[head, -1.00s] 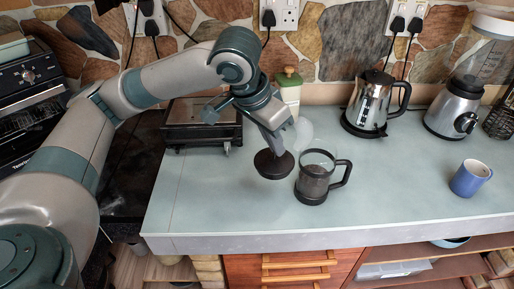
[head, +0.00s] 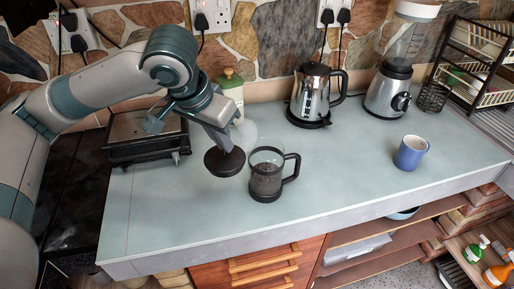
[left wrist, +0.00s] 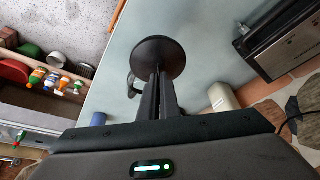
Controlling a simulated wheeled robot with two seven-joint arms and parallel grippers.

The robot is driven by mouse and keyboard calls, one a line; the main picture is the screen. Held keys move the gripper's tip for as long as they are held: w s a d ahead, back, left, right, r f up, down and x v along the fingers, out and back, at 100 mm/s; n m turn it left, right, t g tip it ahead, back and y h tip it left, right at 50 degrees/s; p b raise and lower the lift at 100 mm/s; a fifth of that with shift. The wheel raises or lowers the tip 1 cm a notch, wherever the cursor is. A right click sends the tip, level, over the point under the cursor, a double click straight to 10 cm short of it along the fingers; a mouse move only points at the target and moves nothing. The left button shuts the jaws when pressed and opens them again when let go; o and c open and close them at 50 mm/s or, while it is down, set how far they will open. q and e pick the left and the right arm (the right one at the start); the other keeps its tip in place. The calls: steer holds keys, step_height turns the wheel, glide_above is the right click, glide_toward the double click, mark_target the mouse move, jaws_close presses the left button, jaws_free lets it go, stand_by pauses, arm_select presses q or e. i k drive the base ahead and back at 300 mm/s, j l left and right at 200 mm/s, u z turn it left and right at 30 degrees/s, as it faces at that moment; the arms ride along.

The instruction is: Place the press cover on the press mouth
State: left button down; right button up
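The press cover (head: 224,162) is a dark round disc. My left gripper (head: 233,148) is shut on it and holds it just left of the press, at about the height of its rim. In the left wrist view the cover (left wrist: 158,57) sits at the tips of the closed fingers (left wrist: 157,88). The press (head: 266,181) is a dark-framed glass jug with a black handle on its right side, upright on the counter. Its mouth (head: 268,155) is uncovered. In the left wrist view the press is mostly hidden behind the cover. My right gripper is out of view.
A kettle (head: 317,97) and a blender (head: 390,92) stand at the back. A blue mug (head: 411,153) stands on the right. The counter's front middle is clear.

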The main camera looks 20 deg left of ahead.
mark_target(267, 153)
steer(key=i+l+u, duration=0.25)
steer(key=l, duration=0.2)
steer(key=i+l+u, duration=0.2)
steer(key=l, duration=0.25)
steer(key=i+l+u, duration=0.1)
steer(key=l+u, duration=0.15)
steer(key=l, duration=0.25)
steer(key=i+l+u, duration=0.2)
steer(key=l, duration=0.35)
steer(key=l+u, duration=0.25)
steer(key=l, duration=0.25)
